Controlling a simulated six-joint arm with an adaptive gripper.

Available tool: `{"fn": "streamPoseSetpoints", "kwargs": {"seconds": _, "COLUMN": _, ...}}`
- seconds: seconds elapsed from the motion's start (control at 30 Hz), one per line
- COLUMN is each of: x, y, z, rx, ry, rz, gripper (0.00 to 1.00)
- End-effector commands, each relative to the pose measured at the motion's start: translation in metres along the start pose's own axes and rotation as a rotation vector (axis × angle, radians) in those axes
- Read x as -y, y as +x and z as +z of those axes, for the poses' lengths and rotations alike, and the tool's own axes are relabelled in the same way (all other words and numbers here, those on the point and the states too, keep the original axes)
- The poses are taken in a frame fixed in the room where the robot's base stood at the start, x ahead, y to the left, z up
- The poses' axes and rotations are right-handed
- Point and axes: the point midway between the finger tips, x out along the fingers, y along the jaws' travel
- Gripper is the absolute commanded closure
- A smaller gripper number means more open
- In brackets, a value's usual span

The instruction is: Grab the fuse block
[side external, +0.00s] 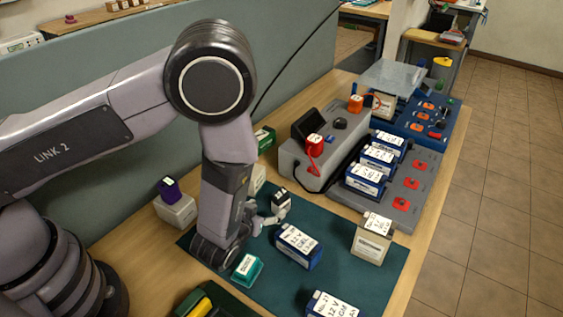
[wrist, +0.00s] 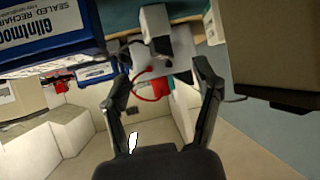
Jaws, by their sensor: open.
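A small black-and-white block (side external: 281,203), which looks like the fuse block, stands on the green mat (side external: 350,278) in the side view. No label on it can be read. My gripper (side external: 268,218) is low over the mat, pointing sideways, just left of this block. In the wrist view my gripper (wrist: 162,78) has its two fingers spread with nothing held. The white-and-black block (wrist: 155,24) shows beyond the fingertips, near the top. I cannot tell whether a finger touches it.
A blue battery (side external: 298,246) stands right of my gripper; a teal block (side external: 247,269) lies at its front. A beige battery (side external: 373,239) stands farther right. The grey charger (side external: 310,155) is behind. A purple block (side external: 168,188) sits on a beige box. Mat between the batteries is clear.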

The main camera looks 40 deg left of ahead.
Motion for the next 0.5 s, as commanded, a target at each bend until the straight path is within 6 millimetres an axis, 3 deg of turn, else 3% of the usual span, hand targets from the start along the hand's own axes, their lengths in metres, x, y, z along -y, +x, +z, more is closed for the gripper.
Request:
{"fn": "streamPoseSetpoints", "kwargs": {"seconds": 0.27, "x": 0.000, "y": 0.025, "z": -0.002, "rx": 0.000, "ry": -0.001, "rz": 0.000, "gripper": 0.36}}
{"fn": "streamPoseSetpoints", "kwargs": {"seconds": 0.5, "x": 0.000, "y": 0.061, "z": -0.006, "rx": 0.000, "ry": -0.001, "rz": 0.000, "gripper": 0.36}}
